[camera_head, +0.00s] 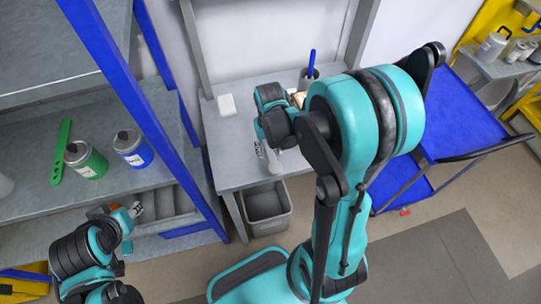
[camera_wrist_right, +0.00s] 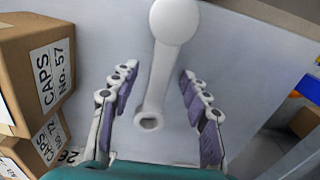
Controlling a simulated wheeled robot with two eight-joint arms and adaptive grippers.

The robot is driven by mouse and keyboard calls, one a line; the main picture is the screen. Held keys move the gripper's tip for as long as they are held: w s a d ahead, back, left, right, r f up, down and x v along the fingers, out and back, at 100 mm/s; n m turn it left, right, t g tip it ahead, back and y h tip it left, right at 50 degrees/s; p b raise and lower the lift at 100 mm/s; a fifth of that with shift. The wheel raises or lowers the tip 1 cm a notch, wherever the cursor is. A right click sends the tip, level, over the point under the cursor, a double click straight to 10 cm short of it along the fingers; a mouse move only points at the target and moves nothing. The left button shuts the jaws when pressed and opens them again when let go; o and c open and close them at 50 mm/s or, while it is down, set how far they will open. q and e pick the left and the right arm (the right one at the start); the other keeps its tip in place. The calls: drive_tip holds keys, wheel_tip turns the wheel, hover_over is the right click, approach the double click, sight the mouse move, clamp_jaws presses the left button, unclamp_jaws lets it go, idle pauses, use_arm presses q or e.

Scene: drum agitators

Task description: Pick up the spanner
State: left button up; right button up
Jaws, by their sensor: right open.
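The pale grey spanner (camera_wrist_right: 156,82) lies between the two fingers of my right gripper (camera_wrist_right: 158,76) in the right wrist view. Its round broad end points away and its ring end is nearer the palm. The gripper is open, with a gap on both sides of the spanner. In the head view the spanner (camera_head: 273,161) shows as a small pale shape at the table's front, beside my right wrist, which hides part of that area. My left gripper (camera_head: 137,209) is at the lower left by the shelf; its finger opening is too small to judge.
The spanner is over the grey table (camera_head: 232,165), with a white block (camera_head: 226,105) at its back left. Cardboard boxes (camera_wrist_right: 45,75) stand close left in the wrist view. A grey bin (camera_head: 267,207) is below. A blue cart (camera_head: 455,115) stands right, a shelf with cans (camera_head: 85,160) left.

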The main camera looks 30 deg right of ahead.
clamp_jaws()
drive_tip(key=shift+r, duration=0.15)
